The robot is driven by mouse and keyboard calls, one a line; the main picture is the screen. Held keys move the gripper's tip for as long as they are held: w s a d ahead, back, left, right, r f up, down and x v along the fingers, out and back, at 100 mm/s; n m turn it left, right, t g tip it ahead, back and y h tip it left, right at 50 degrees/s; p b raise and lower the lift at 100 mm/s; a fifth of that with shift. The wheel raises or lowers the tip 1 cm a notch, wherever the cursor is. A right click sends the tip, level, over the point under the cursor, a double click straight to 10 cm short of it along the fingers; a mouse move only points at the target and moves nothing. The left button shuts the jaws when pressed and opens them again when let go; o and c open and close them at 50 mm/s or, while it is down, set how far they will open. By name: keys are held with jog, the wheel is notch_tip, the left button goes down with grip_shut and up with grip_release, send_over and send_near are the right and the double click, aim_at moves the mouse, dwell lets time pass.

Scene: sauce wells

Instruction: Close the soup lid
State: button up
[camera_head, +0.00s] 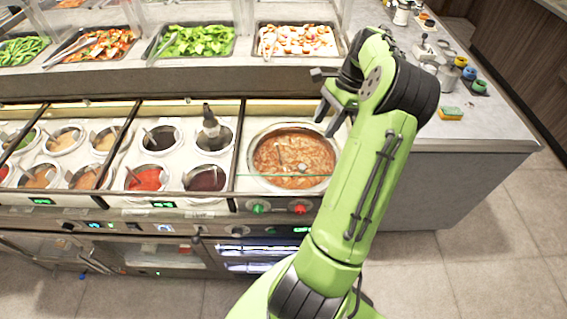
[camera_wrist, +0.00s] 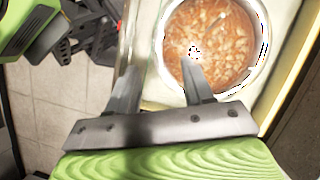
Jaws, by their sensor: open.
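The soup pot (camera_head: 268,150) is a round metal well of orange-brown soup at the right end of the counter; the soup (camera_wrist: 225,40) also fills the top of the wrist view. A thin greenish line (camera_head: 262,175) crosses the pot's front part, perhaps the edge of a clear lid. In the wrist view a clear edge (camera_wrist: 157,35) runs beside the pot. I cannot tell how far a lid covers it. My gripper (camera_head: 325,112) is open and empty at the pot's back right. In the wrist view its fingers (camera_wrist: 158,85) are apart, one overlapping the soup.
Sauce wells (camera_head: 145,178) fill the counter to the left, with a dark bottle (camera_head: 211,122) standing in one. Trays of vegetables (camera_head: 195,40) line the back. A yellow-green sponge (camera_head: 451,113) and jars lie on the right counter. Floor is open at right.

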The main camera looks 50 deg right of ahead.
jog(key=b, duration=0.1)
send_near(303, 166)
jog(key=b+x, duration=0.2)
jog(key=x, duration=0.7)
jog(key=shift+w+d+f, duration=0.1)
jog(key=shift+c, duration=0.4)
grip_shut()
